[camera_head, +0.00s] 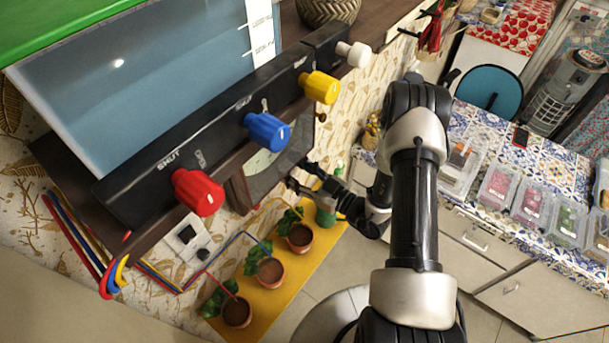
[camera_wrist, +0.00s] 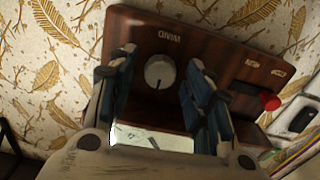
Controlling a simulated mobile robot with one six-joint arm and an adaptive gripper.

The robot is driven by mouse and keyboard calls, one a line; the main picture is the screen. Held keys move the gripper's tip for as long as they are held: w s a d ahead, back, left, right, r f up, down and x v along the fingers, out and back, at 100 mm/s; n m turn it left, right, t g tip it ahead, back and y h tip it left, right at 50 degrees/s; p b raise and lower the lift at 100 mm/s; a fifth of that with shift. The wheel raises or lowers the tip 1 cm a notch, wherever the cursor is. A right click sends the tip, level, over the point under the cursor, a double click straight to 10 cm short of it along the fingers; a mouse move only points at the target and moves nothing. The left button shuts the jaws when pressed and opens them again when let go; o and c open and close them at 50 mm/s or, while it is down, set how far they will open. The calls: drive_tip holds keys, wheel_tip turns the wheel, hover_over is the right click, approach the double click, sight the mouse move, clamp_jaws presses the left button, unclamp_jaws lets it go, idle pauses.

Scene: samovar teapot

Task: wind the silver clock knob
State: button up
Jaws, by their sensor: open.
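The silver clock knob (camera_wrist: 160,71) is a round knob with a dark pointer line, set on a dark brown wooden panel (camera_wrist: 225,52) under the lettering "WIND". My gripper (camera_wrist: 158,62) is open, with one blue-padded finger on each side of the knob in the wrist picture. I see gaps between the fingers and the knob; how far the fingertips are from the panel is hard to tell. In the head view, my gripper (camera_head: 307,178) is beside the dark-framed clock (camera_head: 258,166), which is partly hidden by the shelf and blue knob. The silver knob is not visible there.
A red button (camera_wrist: 270,101) sits on the panel's right side. Above the clock are red (camera_head: 198,192), blue (camera_head: 267,131), yellow (camera_head: 321,87) and white (camera_head: 354,53) knobs on a black bar. Potted plants (camera_head: 270,272) stand below on a yellow shelf.

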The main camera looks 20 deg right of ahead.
drive_tip(key=v, duration=1.2)
drive_tip(key=shift+w+a, duration=0.1)
